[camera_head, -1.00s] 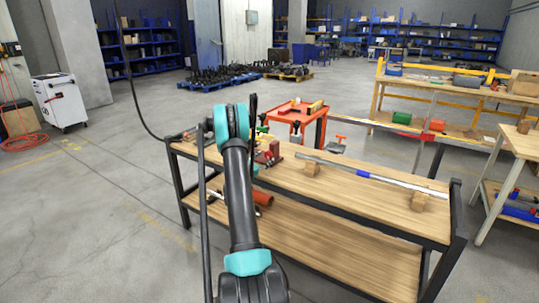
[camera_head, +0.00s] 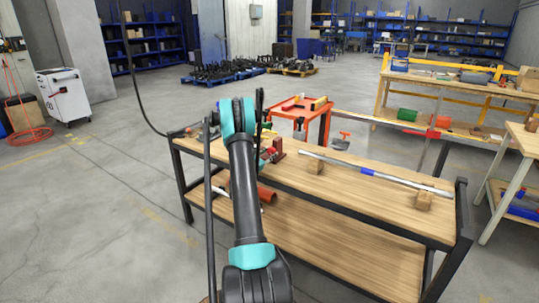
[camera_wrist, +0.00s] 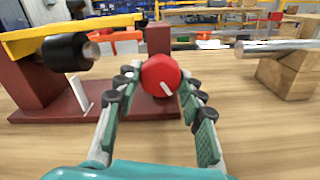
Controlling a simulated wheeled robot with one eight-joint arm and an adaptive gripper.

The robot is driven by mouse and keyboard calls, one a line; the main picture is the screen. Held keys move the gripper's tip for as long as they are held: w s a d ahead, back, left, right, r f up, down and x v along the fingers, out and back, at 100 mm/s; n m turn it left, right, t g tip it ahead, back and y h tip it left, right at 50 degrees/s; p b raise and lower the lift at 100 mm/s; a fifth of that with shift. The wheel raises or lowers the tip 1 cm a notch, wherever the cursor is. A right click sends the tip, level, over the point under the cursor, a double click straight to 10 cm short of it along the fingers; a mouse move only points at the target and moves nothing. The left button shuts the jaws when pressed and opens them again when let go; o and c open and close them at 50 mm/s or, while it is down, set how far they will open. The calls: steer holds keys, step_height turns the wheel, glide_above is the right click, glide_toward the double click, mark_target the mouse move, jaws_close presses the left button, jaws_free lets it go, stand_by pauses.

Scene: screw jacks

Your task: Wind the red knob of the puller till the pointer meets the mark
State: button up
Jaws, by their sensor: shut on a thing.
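The puller stands on the wooden bench top. In the wrist view its dark red frame (camera_wrist: 38,75) carries a yellow bar (camera_wrist: 70,33) and a black cylinder with a metal end (camera_wrist: 72,52). A white upright strip (camera_wrist: 80,93) stands by the base. The red knob (camera_wrist: 158,72), faceted with a short white line low on its face, is between the fingertips of my gripper (camera_wrist: 160,80), which is shut on it. In the head view the puller (camera_head: 272,152) shows small and partly behind my arm; the gripper is hidden there.
A long metal bar with a blue band (camera_head: 368,172) rests on wooden blocks (camera_head: 424,200) along the bench (camera_head: 345,190). An orange tool cart (camera_head: 300,108) stands behind. A second workbench (camera_head: 460,90) is at the right. Open floor lies left.

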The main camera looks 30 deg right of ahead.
steer(key=shift+m, duration=0.5)
steer(key=o, duration=1.2)
steer(key=shift+c, duration=0.2)
steer(key=v, duration=1.2)
